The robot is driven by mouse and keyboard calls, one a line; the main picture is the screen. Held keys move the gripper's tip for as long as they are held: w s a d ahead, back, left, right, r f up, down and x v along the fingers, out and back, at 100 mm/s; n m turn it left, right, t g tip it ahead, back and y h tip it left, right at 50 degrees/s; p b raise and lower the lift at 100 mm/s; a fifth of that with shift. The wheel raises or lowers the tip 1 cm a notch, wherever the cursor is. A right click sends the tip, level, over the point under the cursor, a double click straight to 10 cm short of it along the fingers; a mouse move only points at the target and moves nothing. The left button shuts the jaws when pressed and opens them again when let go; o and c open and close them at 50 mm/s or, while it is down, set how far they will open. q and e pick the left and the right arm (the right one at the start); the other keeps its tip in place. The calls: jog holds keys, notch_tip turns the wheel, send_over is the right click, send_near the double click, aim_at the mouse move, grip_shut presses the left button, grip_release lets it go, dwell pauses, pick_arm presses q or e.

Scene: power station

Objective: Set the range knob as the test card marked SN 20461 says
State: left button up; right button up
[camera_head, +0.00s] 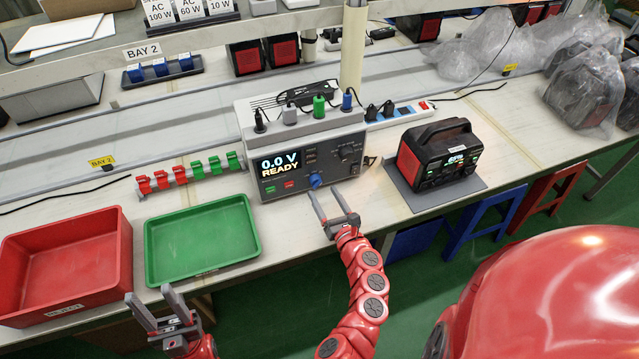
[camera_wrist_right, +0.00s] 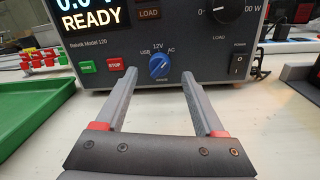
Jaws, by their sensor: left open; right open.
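The blue range knob (camera_wrist_right: 159,67) is on the front panel of the tester (camera_head: 305,160), with USB, 12V and AC printed around it. Its pale pointer line looks tilted towards the AC side, but is too small to be sure. The knob also shows in the head view (camera_head: 315,181). My right gripper (camera_head: 324,192) is open in front of the knob; its fingers point at the panel on either side of it, apart from it. My left gripper (camera_head: 149,293) is open and empty before the green tray. No card reading SN 20461 is legible.
The tester display (camera_head: 280,163) reads 0.0 V READY. Cards (camera_head: 190,8) reading AC 100 W, 60 W and 10 W stand on the shelf. A black and red power station (camera_head: 440,155) sits right of the tester. A green tray (camera_head: 156,270) and red bin (camera_head: 122,262) are left.

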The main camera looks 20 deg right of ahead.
aim_at(316, 182)
jog(key=shift+w+a, duration=0.15)
jog(key=shift+w, duration=1.8)
grip_shut()
